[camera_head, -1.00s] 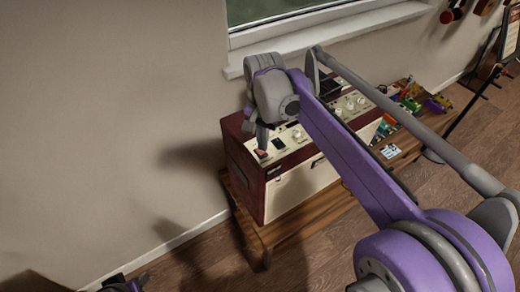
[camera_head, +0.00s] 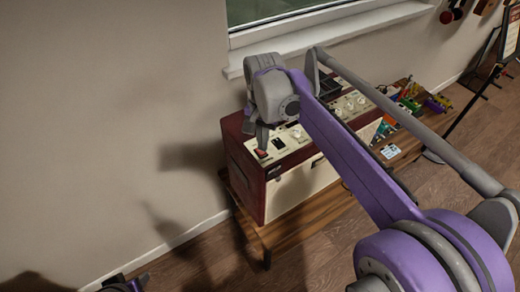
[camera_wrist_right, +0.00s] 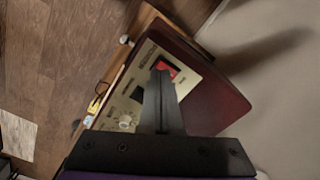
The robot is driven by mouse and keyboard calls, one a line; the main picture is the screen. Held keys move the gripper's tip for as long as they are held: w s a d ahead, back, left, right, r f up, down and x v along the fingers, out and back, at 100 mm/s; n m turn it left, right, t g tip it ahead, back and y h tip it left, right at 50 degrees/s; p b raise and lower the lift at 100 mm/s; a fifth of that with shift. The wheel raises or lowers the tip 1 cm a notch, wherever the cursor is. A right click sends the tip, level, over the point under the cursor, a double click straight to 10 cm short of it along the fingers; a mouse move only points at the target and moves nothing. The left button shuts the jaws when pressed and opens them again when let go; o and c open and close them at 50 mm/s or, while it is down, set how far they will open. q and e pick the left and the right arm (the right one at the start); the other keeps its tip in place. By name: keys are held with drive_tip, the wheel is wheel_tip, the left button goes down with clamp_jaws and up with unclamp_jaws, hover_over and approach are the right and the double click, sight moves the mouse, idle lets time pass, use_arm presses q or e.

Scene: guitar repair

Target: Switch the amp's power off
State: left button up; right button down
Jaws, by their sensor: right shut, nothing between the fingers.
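The amp (camera_head: 295,192) is a dark red box with a cream front and a cream control panel on top, with knobs. Its red power switch (camera_head: 262,154) is at the panel's left end; it also shows in the right wrist view (camera_wrist_right: 168,68). My right gripper (camera_head: 263,145) is shut and empty, pointing down just above the switch. In the wrist view its fingertips (camera_wrist_right: 161,75) overlap the switch's edge; I cannot tell whether they touch it. The switch's exact tilt is unclear. My left gripper (camera_head: 126,284) shows only partly at the bottom left edge.
The amp stands on a low wooden bench (camera_head: 262,238) against the wall, below a window sill (camera_head: 340,32). Colourful small items (camera_head: 410,103) lie on the bench to the right. My right arm hides part of the amp. Floor in front is clear.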

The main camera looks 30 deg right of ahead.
use_arm(q)
drive_tip(key=shift+s+f+b, duration=0.2)
drive_tip(key=shift+f+b, duration=0.25)
drive_tip(key=shift+f, duration=0.1)
use_arm(e)
drive_tip(key=shift+f, duration=0.85)
use_arm(q)
drive_tip(key=shift+r, duration=0.1)
use_arm(e)
drive_tip(key=shift+r, duration=0.15)
drive_tip(key=shift+r+p, duration=2)
drive_tip(key=shift+r, duration=1.45)
use_arm(q)
drive_tip(key=r, duration=0.1)
drive_tip(key=w+r, duration=0.1)
drive_tip(key=r, duration=0.1)
drive_tip(key=w+r, duration=0.1)
drive_tip(key=r, duration=0.1)
drive_tip(key=shift+w+r, duration=0.1)
drive_tip(key=shift+w, duration=0.05)
use_arm(e)
drive_tip(key=shift+f, duration=0.1)
drive_tip(key=s+a+f+n+t, duration=0.3)
drive_tip(key=s+f+n, duration=0.2)
drive_tip(key=s+f, duration=0.1)
drive_tip(key=s+a+f+n+t, duration=0.2)
drive_tip(key=s+a+f+n, duration=0.1)
drive_tip(key=s+f+n, duration=0.3)
drive_tip(key=shift+s+a+t, duration=0.4)
drive_tip(key=shift+s, duration=0.35)
